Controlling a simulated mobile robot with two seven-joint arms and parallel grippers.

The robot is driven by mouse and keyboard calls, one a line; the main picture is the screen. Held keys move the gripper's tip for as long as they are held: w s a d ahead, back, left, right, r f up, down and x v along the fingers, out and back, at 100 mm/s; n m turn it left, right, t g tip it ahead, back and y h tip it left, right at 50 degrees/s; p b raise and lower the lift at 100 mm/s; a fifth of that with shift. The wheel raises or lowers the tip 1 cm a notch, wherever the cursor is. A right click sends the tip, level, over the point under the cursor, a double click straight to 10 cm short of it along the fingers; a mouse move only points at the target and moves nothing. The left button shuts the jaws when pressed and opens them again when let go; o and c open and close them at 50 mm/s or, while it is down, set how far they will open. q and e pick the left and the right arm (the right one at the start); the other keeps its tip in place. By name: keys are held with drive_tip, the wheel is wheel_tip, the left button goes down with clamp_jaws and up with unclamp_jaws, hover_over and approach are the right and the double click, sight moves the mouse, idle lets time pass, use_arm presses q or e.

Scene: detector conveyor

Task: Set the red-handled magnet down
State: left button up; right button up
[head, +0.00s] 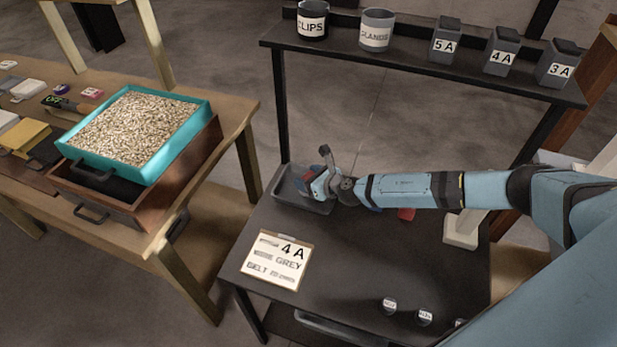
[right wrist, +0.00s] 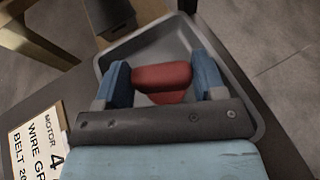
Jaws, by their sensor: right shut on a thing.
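The red-handled magnet (right wrist: 162,80) shows as a red handle between the two blue fingers of my right gripper (right wrist: 165,84) in the right wrist view. The gripper is shut on it, over a grey tray (right wrist: 246,93). In the head view my right gripper (head: 322,184) is at the tray (head: 285,188) on the dark table's back left corner. A small red bit shows at the gripper there, and the rest of the magnet is hidden. I cannot tell whether the magnet touches the tray floor. My left gripper is not in view.
A card (head: 275,262) reading "4A GREY" lies in front of the tray. Several small round labelled pieces lie near the table's front edge. A shelf (head: 400,70) with labelled cups stands behind. A teal tray (head: 190,137) of pellets is left.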

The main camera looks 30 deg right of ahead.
drive_tip(key=o, duration=1.1)
drive_tip(key=shift+f, duration=0.1)
drive_tip(key=shift+r+p, duration=0.35)
drive_tip(key=v, duration=1.2)
drive_tip(key=shift+f, duration=0.15)
